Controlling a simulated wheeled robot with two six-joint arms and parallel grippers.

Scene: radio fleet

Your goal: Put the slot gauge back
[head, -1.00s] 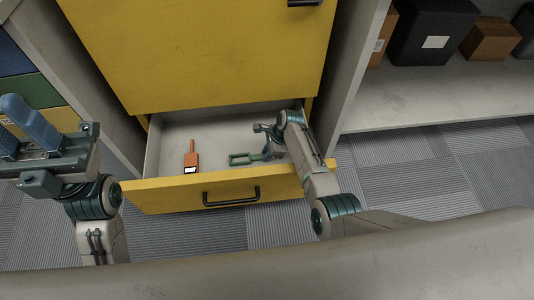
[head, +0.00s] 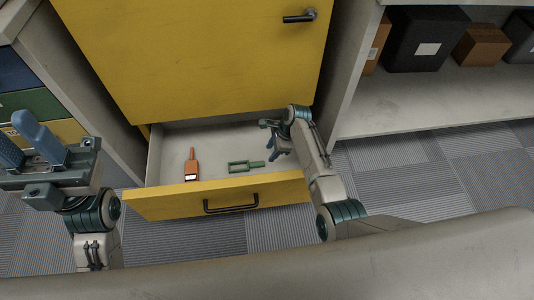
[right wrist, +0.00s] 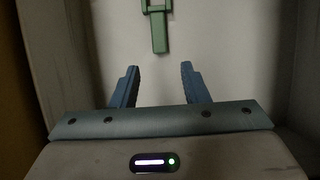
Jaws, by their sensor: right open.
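The green slot gauge (head: 246,166) lies flat on the floor of the open yellow drawer (head: 180,205), right of the middle. In the right wrist view its handle (right wrist: 159,34) points toward my right gripper. My right gripper (head: 276,150) is open and empty above the drawer floor, just right of the handle's end. Its two blue fingers (right wrist: 158,84) are apart with nothing between them. My left gripper (head: 22,145) is at the left, outside the drawer; its blue fingers look apart, and I see nothing between them.
An orange tool with a small white display (head: 191,167) lies in the drawer's left part. The drawer's black handle (head: 231,205) is on its front. The yellow cabinet front (head: 200,60) rises behind. A shelf with dark and brown boxes (head: 424,40) stands at the right.

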